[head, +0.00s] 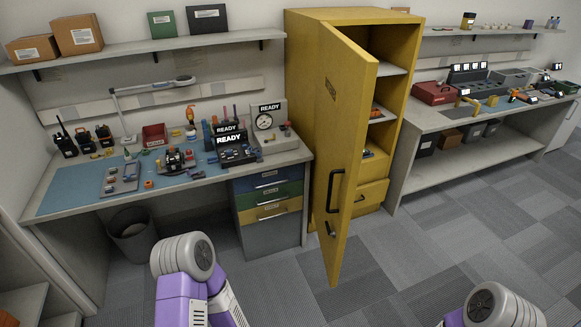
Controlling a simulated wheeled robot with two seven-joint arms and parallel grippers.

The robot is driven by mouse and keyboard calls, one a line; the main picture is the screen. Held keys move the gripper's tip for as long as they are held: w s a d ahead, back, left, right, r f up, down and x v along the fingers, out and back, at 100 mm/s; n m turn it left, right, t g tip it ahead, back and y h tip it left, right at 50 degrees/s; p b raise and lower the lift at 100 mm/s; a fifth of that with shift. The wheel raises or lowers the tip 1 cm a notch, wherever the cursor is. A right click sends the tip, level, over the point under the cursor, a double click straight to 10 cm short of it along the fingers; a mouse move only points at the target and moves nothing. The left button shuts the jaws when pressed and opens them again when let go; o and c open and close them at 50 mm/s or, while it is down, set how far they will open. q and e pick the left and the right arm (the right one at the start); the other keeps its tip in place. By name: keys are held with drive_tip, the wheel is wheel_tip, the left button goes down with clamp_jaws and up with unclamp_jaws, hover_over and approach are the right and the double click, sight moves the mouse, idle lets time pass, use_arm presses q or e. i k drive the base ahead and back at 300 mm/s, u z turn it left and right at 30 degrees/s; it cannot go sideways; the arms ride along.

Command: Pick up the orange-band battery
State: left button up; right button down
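I cannot tell for certain which thing is the orange-band battery. A small orange item (149,184) lies on the left workbench, near the front of its blue mat (66,191). Another orange item (375,113) is on a shelf inside the yellow cabinet (398,60), partly hidden by its open door (338,150). Both are too small to identify. Only parts of my purple and grey arms show at the bottom edge, well short of the bench and cabinet. Neither gripper is in view.
The cabinet door stands open toward me. The left bench holds several radios (84,141), a red bin (154,135) and a gauge box (270,128). A waste bin (133,236) stands below. A right bench (440,117) holds a red toolbox (435,93). Carpet before the cabinet is clear.

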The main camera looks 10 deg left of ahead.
sight(514, 94)
drive_tip(key=u, duration=0.15)
drive_tip(key=i, duration=1)
